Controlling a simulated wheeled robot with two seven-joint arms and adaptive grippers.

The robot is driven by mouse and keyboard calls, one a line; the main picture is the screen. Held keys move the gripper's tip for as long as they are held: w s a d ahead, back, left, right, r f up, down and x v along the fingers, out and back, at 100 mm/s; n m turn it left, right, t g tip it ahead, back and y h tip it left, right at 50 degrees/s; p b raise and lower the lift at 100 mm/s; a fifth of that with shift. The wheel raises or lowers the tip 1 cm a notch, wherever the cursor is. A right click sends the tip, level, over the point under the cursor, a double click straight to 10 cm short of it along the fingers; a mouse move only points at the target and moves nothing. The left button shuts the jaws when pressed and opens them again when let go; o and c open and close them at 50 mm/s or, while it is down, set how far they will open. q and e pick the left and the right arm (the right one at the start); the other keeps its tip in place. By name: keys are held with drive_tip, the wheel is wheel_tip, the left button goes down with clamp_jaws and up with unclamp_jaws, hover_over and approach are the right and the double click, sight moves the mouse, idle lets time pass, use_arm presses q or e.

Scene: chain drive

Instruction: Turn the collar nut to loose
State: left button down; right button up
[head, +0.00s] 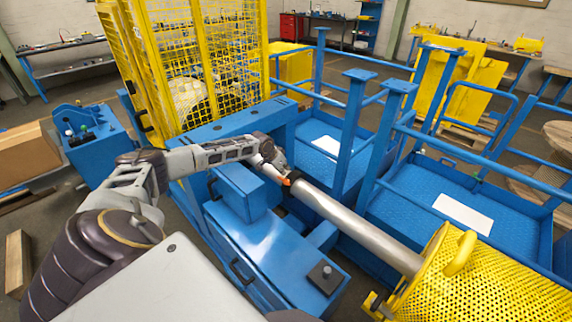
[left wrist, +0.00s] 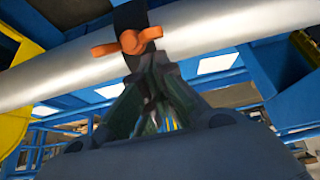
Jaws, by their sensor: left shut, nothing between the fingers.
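The collar nut (left wrist: 131,42) is orange with two wings. It sits on a dark collar (left wrist: 131,16) around a silver shaft (left wrist: 220,32). In the head view the collar nut (head: 293,176) is a small orange spot near the upper left end of the shaft (head: 360,232). My left gripper (left wrist: 150,62) is shut and empty, with its fingertips close to the nut. I cannot tell whether they touch it. In the head view my left gripper (head: 281,172) is beside the collar and partly hidden. My right gripper is not in view.
A yellow perforated guard (head: 490,280) stands at the shaft's lower right end. A yellow mesh cage (head: 190,60) rises behind my left arm. Blue machine housing (head: 262,268) lies below the gripper. Blue posts and rails (head: 352,130) stand close behind the shaft.

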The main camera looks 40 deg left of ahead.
use_arm(q)
drive_tip(key=shift+s+f, duration=0.25)
drive_tip(key=shift+f, duration=0.05)
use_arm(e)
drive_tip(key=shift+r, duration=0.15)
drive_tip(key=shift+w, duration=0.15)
